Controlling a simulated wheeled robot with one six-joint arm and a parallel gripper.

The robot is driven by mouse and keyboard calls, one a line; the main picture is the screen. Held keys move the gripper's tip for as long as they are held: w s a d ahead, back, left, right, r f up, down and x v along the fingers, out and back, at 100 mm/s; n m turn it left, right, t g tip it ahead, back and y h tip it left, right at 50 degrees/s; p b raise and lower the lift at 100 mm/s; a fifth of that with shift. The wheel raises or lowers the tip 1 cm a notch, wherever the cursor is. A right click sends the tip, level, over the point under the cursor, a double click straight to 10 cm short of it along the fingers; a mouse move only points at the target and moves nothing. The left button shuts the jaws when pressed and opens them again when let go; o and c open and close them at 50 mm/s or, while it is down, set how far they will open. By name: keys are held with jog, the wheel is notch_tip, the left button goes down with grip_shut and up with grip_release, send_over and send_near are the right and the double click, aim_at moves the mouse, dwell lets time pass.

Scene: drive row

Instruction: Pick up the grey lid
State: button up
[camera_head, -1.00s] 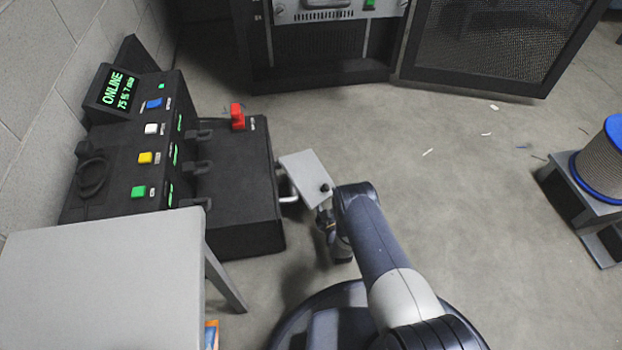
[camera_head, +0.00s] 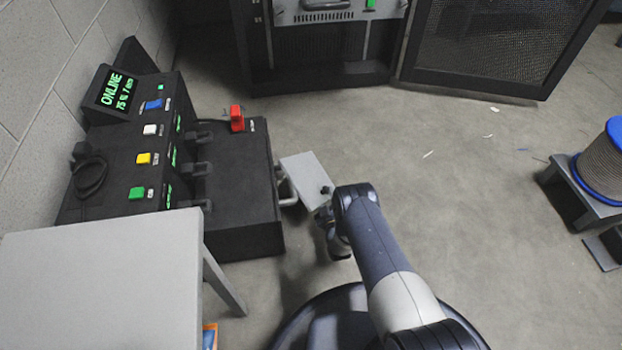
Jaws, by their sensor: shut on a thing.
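The grey lid (camera_head: 303,176) is a flat light-grey plate with a small black knob near its right corner. It is at the middle of the picture, just right of the black console's low box, and looks tilted. My gripper (camera_head: 325,212) is at the lid's lower right edge, below the end of my arm, and is shut on it. The fingertips are small and partly hidden by the lid and my wrist, so the exact grip is unclear.
A grey table (camera_head: 105,275) is at lower left. An open cabinet (camera_head: 320,60) is behind; a cable spool (camera_head: 605,165) is far right.

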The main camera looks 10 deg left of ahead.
grip_shut()
jog(key=shift+r, duration=0.15)
